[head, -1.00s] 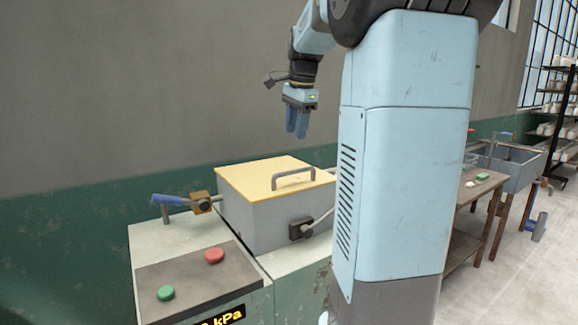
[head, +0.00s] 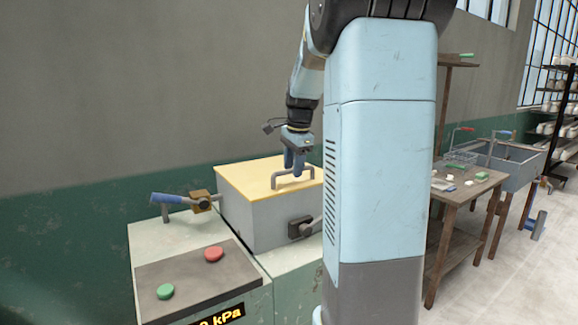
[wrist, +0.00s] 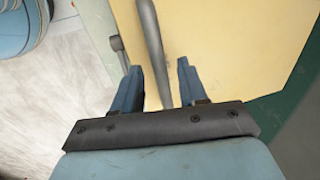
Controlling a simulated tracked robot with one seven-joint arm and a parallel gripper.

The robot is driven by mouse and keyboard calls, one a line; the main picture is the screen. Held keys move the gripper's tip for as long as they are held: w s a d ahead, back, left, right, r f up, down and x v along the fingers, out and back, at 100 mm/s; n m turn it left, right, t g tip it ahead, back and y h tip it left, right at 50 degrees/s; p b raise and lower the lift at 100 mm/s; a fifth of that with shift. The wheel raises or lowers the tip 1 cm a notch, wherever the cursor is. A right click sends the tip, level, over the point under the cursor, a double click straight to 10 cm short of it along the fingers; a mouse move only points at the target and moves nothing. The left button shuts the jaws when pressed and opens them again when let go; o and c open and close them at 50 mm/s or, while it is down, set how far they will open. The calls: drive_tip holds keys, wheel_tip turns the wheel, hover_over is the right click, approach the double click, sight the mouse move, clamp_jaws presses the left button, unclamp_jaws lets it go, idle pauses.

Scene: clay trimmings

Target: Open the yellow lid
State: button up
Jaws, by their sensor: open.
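The yellow lid (head: 248,180) lies flat and closed on a grey box (head: 262,222) in the head view. A grey bar handle (head: 296,173) stands on the lid. My gripper (head: 293,172) is pointing down at the handle. In the wrist view, my gripper (wrist: 163,85) is open, with the handle bar (wrist: 153,45) running between its two fingers. A small gap shows on each side, and I cannot see contact. The yellow lid (wrist: 225,45) fills much of that view beyond the fingers.
A blue-handled lever (head: 172,199) is left of the box, and a dark clamp (head: 301,228) is on its front. A panel (head: 200,275) has a red button (head: 214,254) and a green button (head: 165,291). A wooden table (head: 465,190) stands at right.

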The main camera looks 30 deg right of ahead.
clamp_jaws()
idle(0.3)
